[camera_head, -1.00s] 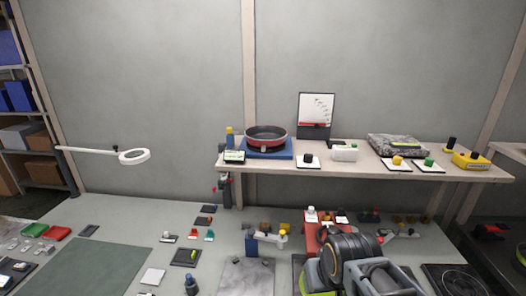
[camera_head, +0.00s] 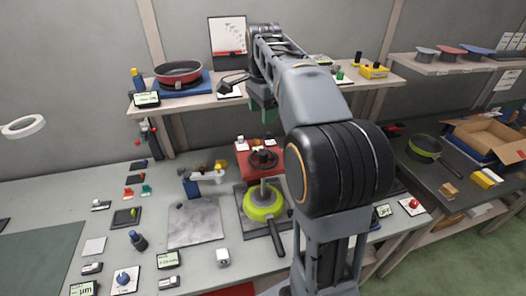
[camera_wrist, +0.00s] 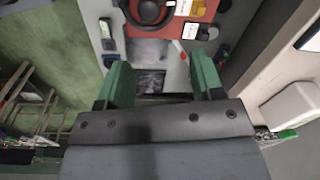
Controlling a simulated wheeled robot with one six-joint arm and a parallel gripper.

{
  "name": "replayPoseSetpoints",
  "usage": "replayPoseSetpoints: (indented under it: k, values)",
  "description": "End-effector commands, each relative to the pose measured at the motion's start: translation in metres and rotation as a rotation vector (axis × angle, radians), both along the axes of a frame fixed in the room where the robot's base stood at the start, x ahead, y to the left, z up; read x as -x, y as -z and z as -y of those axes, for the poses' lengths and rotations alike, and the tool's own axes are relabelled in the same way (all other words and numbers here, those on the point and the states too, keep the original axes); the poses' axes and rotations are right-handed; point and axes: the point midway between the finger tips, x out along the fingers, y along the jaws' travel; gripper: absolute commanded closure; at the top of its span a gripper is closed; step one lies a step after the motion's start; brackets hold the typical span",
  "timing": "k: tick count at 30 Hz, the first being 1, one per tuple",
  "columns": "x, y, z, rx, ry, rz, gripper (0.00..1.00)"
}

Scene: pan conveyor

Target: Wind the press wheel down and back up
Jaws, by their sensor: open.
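The press wheel (camera_head: 263,159) is a dark round handwheel above a red press body (camera_head: 243,163). A shaft below it stands over a lime-green pan (camera_head: 257,213) with a dark handle. In the wrist view the dark wheel (camera_wrist: 166,16) shows at the top edge, partly cut off, over the red body (camera_wrist: 194,32). My gripper (camera_head: 263,107) points down, above and behind the wheel in the head view and apart from it. In the wrist view my gripper (camera_wrist: 162,82) has its two green fingers wide apart with nothing between them.
A shelf (camera_head: 180,104) runs behind the press, with a red pan (camera_head: 178,72) on a blue base. A grey plate (camera_head: 194,222) and several small devices lie left of the press. A cardboard box (camera_head: 490,140) stands on the right bench. My arm hides the area right of the press.

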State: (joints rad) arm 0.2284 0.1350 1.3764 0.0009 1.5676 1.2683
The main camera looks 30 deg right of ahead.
Motion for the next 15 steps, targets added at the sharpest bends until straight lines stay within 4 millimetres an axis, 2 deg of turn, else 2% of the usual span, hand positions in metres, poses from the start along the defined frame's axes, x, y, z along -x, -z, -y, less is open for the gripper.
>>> replayPoseSetpoints:
  k: [3, 8, 11, 15]
  values:
    - [0.007, -0.005, -0.002, -0.013, 0.130, -0.032, 0.39]
    - [0.010, 0.000, -0.003, -0.020, 0.214, -0.050, 0.39]
    - [0.010, 0.011, -0.003, -0.020, 0.225, -0.051, 0.39]
    - [0.010, 0.036, -0.003, -0.020, 0.224, -0.051, 0.39]
